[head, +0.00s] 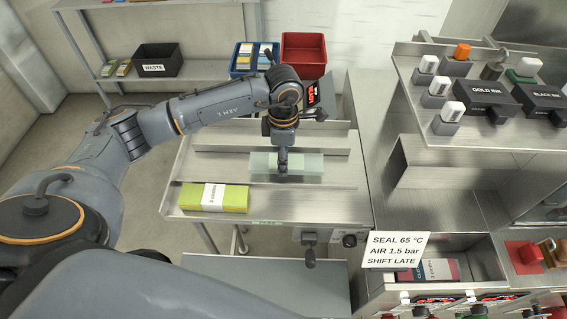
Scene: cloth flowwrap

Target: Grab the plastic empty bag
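A pale, translucent greenish plastic bag (308,164) lies flat on the steel worktable (330,200), across its middle. My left gripper (283,168) points down over the middle of the bag and hides part of it. Its fingertips look at or very near the bag; I cannot tell whether they touch or grip it. My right gripper is out of view.
A yellow-green wrapped stack (232,198) with a white band lies at the table's left front. A raised steel strip runs behind the bag. A blue bin (240,66) and red bin (303,50) stand behind. A raised shelf with stamps and ink boxes (487,95) is at right.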

